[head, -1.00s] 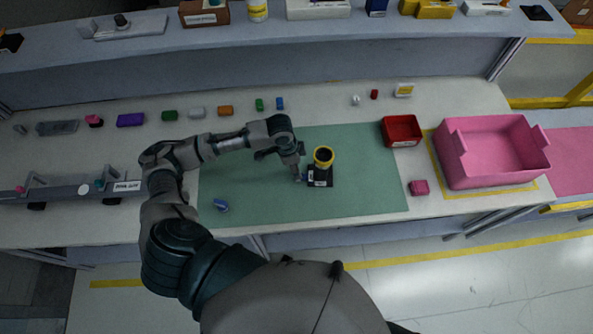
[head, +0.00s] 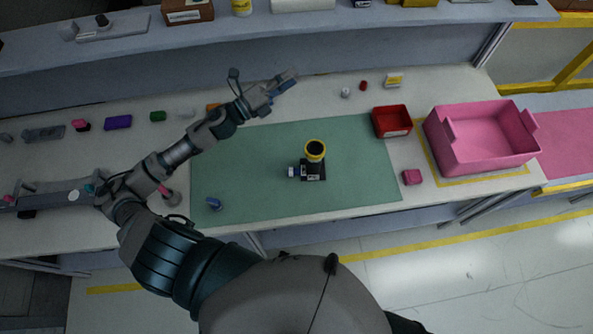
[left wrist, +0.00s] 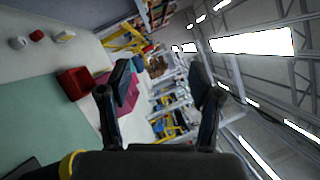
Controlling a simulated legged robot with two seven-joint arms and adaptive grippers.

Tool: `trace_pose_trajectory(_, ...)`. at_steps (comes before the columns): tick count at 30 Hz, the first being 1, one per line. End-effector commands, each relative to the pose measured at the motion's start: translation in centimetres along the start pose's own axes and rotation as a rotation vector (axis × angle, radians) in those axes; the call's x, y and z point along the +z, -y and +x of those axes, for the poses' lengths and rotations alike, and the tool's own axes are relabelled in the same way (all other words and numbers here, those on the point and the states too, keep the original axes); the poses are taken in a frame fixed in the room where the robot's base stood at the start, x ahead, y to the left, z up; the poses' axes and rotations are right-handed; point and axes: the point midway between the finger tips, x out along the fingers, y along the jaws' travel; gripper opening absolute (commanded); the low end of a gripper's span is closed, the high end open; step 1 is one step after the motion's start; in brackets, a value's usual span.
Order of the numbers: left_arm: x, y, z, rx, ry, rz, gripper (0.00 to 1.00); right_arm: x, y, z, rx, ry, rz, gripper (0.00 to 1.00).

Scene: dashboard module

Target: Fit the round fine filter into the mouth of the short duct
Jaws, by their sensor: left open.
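The short black duct with a yellow-rimmed round mouth (head: 315,150) stands on the green mat (head: 240,160) in the head view. A small white-and-blue round part (head: 293,171), perhaps the fine filter, is at the left side of the duct's dark base (head: 312,172). I cannot tell whether it sits in an opening or only touches. Part of a yellow rim (left wrist: 68,165) shows at the bottom of the left wrist view. My left gripper (head: 284,84) is open and empty, behind the mat's back edge and well apart from the duct. My right gripper is not in view.
A small blue part (head: 214,203) lies at the mat's front left. A red bin (head: 392,121), a pink crate (head: 480,140) and a small pink block (head: 412,177) are to the right. Several small coloured parts line the back.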

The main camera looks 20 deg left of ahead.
Motion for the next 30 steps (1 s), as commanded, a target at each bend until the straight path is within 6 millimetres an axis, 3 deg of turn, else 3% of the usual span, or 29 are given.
trace_pose_trajectory(3,-5.0,-0.9,-3.8,-0.065,-0.29,0.445,0.64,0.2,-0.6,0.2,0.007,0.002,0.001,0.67)
trace_pose_trajectory(7,-9.3,-5.7,-9.4,-0.035,-0.652,0.844,0.64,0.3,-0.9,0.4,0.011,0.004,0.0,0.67)
trace_pose_trajectory(12,-10.4,-11.5,-16.4,0.066,-1.022,1.115,0.64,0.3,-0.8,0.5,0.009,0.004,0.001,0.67)
trace_pose_trajectory(15,-10.2,-13.1,-18.5,0.105,-1.13,1.172,0.64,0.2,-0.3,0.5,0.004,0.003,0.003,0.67)
trace_pose_trajectory(19,-10.8,-14.2,-18.6,0.119,-1.165,1.19,0.64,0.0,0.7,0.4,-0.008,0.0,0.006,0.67)
trace_pose_trajectory(30,-16.2,-19.1,-14.5,0.116,-1.16,1.185,0.64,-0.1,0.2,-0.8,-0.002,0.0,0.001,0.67)
